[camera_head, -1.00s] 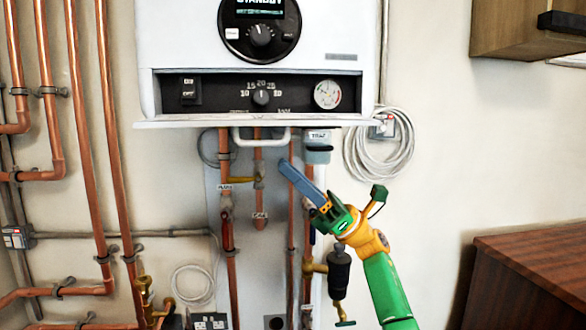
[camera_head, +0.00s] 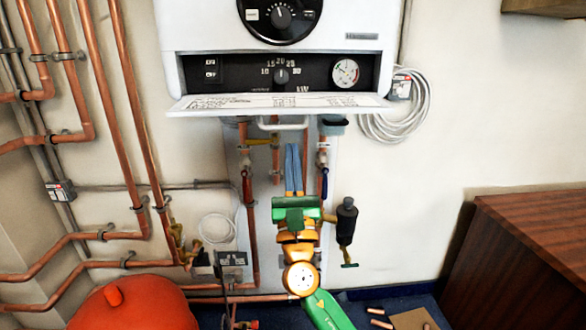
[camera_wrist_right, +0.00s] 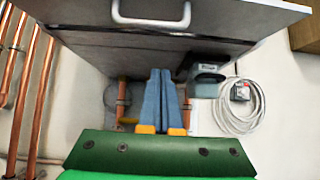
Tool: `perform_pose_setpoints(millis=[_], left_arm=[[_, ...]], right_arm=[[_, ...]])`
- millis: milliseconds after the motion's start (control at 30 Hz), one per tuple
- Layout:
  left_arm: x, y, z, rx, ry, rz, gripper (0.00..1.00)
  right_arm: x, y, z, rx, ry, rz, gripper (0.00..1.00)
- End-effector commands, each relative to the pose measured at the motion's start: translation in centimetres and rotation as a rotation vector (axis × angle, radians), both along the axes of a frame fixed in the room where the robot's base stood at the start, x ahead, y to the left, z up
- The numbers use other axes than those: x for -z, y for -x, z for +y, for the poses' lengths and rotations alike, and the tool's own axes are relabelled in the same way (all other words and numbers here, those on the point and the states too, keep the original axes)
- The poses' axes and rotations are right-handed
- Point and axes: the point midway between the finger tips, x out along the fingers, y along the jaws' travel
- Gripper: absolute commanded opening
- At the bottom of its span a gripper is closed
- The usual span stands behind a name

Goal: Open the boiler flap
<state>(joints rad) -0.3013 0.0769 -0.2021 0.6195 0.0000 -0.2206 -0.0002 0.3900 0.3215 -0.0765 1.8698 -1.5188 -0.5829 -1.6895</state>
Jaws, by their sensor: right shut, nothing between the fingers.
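The boiler flap (camera_head: 275,104) is a white panel folded down and out below the boiler's black control strip (camera_head: 300,73). Its inner face, with a printed sheet, faces up. A pale bar handle (camera_head: 283,124) hangs under it. In the right wrist view the flap's outer face (camera_wrist_right: 235,17) and the handle (camera_wrist_right: 150,18) show at the top. My right gripper (camera_head: 293,148) points up below the flap, apart from the handle. Its two blue fingers are together and empty; they also show in the wrist view (camera_wrist_right: 160,75). My left gripper is not in view.
Copper pipes (camera_head: 127,110) run along the wall at left and below the boiler. A black fitting (camera_head: 346,220) stands close right of my right gripper. An orange-red rounded object (camera_head: 140,305) is at lower left, a wooden cabinet (camera_head: 530,250) at right.

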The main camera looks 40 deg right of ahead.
Motion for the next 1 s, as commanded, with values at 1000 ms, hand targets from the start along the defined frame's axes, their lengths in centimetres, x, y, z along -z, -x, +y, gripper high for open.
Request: perform_pose_setpoints(millis=[1000], left_arm=[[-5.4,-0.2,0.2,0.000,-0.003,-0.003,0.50]], right_arm=[[-5.3,1.8,1.1,-0.001,-0.001,0.001,0.00]])
